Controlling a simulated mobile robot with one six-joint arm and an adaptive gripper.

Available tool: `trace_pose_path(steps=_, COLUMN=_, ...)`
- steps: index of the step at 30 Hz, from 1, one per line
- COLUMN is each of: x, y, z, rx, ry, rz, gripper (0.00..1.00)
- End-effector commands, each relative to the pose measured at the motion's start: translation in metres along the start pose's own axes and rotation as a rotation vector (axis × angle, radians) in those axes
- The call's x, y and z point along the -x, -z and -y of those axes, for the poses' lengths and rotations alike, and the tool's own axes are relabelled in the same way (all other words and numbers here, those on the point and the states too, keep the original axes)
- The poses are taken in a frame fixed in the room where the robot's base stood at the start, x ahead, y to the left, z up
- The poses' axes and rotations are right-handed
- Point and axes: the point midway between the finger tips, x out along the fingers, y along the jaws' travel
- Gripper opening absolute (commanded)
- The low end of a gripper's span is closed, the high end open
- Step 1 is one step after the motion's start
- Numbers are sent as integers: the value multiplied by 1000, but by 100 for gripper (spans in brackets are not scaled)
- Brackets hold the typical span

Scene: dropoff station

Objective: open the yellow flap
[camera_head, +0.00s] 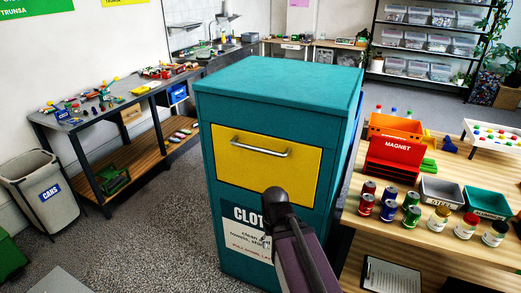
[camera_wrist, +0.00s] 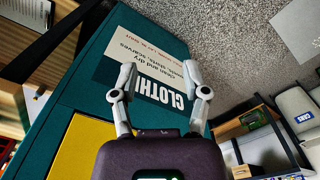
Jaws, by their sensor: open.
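The yellow flap (camera_head: 266,164) is on the front of a teal clothing bin (camera_head: 280,85), with a silver bar handle (camera_head: 252,148) across its upper part. The flap looks closed, flush with the front. In the wrist view the flap (camera_wrist: 78,150) shows at lower left, partly cut off, and its handle is not in sight. My gripper (camera_wrist: 165,85) has its two fingers spread apart with nothing between them, in front of the white clothing label (camera_wrist: 150,70) below the flap. In the head view my arm covers part of that label, and the fingers cannot be made out.
A wooden table (camera_head: 350,215) with cans, trays and a red magnet box (camera_head: 393,160) stands close to the bin's right. A workbench (camera_head: 100,110) with small parts and a grey cans bin (camera_head: 38,190) are at left. The speckled floor (camera_head: 160,220) left of the bin is clear.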

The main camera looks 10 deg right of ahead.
Motion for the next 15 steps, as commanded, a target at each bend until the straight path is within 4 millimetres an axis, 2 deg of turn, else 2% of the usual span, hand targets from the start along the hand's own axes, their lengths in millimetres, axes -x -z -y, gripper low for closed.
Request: trace_pose_path(steps=15, x=-2, y=4, z=-1, rx=6, ry=-25, rz=-2, gripper=59)
